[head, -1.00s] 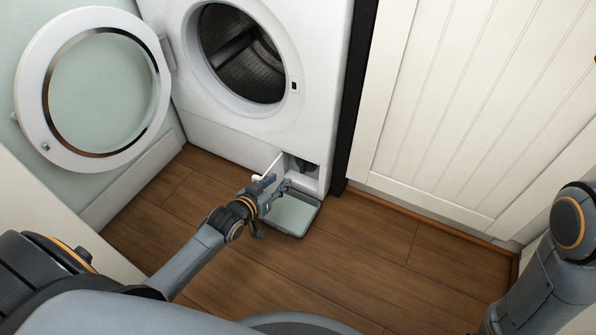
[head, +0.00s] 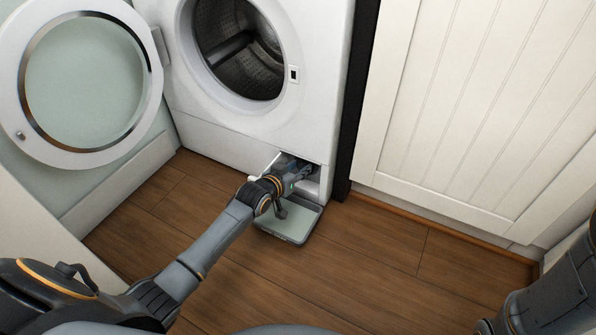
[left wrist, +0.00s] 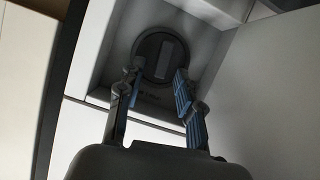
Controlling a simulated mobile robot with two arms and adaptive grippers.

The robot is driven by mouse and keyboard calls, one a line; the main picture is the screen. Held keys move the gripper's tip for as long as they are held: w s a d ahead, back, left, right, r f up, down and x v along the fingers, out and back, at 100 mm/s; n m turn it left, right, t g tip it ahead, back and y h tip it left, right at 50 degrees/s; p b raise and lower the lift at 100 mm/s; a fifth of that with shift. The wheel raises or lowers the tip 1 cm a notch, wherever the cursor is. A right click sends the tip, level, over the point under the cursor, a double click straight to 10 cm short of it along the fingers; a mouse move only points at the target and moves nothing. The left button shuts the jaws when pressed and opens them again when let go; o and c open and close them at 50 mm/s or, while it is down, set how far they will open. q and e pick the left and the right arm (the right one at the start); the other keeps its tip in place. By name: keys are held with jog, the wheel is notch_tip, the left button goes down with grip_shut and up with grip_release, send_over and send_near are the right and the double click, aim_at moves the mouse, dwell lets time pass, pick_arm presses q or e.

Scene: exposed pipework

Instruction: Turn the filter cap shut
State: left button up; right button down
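The filter cap (left wrist: 159,57) is a dark round cap with a raised grip bar across its middle. It sits in the recess low on the front of the washing machine (head: 215,140). In the head view my arm hides the cap. My left gripper (head: 302,168) reaches into the recess opening. In the left wrist view its blue-padded fingers (left wrist: 156,82) are apart, one towards each side of the cap, with nothing between them but the cap beyond. I cannot tell whether they touch it. My right gripper is out of view.
A grey shallow tray (head: 297,230) lies on the wooden floor below the recess. The flap (left wrist: 265,95) of the recess stands open beside the gripper. The round machine door (head: 150,85) is open at left. A white panelled cabinet (head: 450,110) stands at right.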

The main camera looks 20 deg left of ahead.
pick_arm(q)
grip_shut()
jog(key=shift+d+r+m+p, duration=0.1)
jog(key=shift+r+m+p, duration=0.2)
jog(key=shift+p, duration=0.9)
jog(key=shift+f+y+p, duration=0.15)
jog(key=shift+y+p, duration=0.15)
jog(key=shift+f, duration=0.1)
grip_release()
